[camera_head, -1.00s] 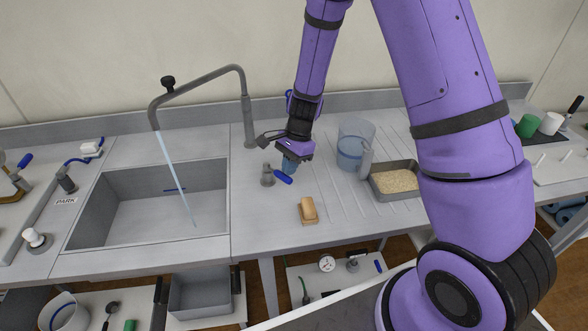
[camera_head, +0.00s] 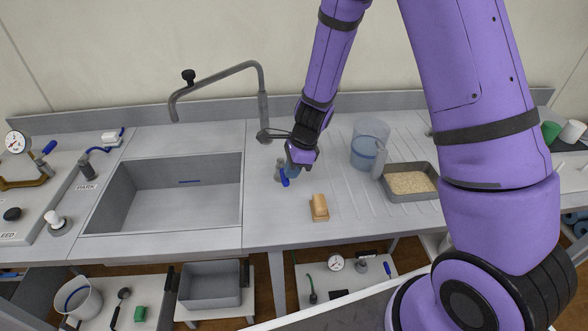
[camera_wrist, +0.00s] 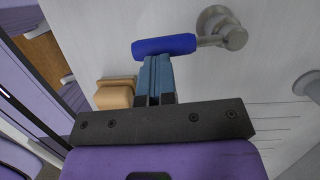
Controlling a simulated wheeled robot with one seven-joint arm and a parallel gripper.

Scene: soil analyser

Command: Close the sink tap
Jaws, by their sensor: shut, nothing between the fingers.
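The sink tap has a grey bent spout (camera_head: 215,76) over the left basin, and no water stream shows from it. Its small metal valve (camera_head: 278,170) stands on the counter right of the sink, with a blue lever (camera_head: 285,178) pointing toward the front. In the wrist view the blue lever (camera_wrist: 164,46) lies across the tips of my gripper (camera_wrist: 155,62), and the metal valve body (camera_wrist: 228,32) is at its right end. My gripper (camera_head: 291,168) is shut and empty, with its fingertips at the lever, seemingly touching it. My gripper partly hides the valve in the head view.
A tan sponge or block (camera_head: 319,206) lies in front of the valve. A clear jug (camera_head: 372,143) and a grey tray of grain-like material (camera_head: 436,183) stand to the right.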

